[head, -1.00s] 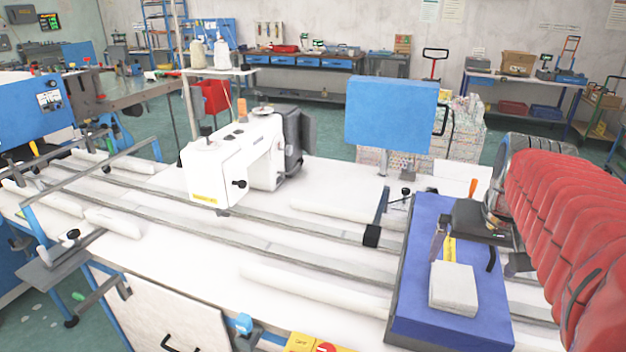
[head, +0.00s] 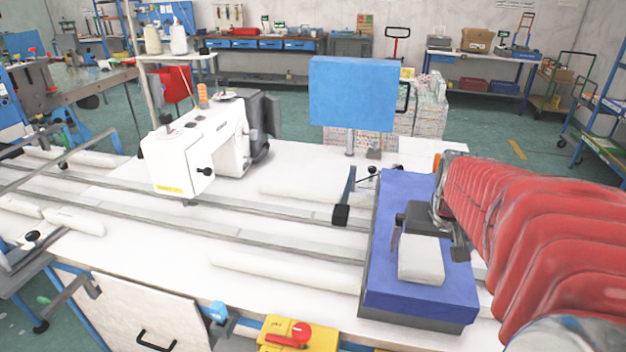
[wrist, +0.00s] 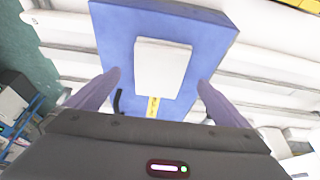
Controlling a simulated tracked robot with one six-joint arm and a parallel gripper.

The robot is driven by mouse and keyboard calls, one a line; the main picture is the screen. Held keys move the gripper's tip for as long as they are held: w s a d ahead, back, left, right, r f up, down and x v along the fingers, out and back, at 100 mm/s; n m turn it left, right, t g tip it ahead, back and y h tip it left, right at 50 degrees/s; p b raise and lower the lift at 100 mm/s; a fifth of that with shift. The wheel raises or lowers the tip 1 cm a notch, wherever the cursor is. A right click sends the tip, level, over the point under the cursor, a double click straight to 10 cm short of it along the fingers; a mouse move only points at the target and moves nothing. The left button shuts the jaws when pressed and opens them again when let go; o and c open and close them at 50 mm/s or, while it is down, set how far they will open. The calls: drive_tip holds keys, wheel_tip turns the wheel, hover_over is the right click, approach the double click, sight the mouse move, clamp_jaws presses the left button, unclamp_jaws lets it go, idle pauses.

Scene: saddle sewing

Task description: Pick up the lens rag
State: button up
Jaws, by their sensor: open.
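The lens rag (head: 421,259) looks like a pale grey-white folded block of cloth. It lies on a blue pad (head: 385,290) at the right end of the white sewing table. In the wrist view the rag (wrist: 162,68) sits ahead of my fingers, near the middle of the blue pad. My gripper (head: 425,245) is just behind and above the rag in the head view. In the wrist view my gripper (wrist: 160,82) has its two fingers wide apart, with nothing held between them. Whether the fingertips reach down beside the rag is hard to tell.
A yellow strip (wrist: 153,106) and a thin black hooked item (wrist: 118,102) lie near the rag on the pad. The white sewing machine (head: 205,150) stands to the left. A blue panel (head: 352,93) rises behind. A yellow box with a red switch (head: 285,333) is at the front edge.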

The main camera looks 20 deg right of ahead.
sight(421, 257)
drive_tip(key=shift+x, duration=2.55)
drive_tip(key=shift+w, duration=0.1)
drive_tip(key=shift+c, duration=0.4)
drive_tip(key=c, duration=1)
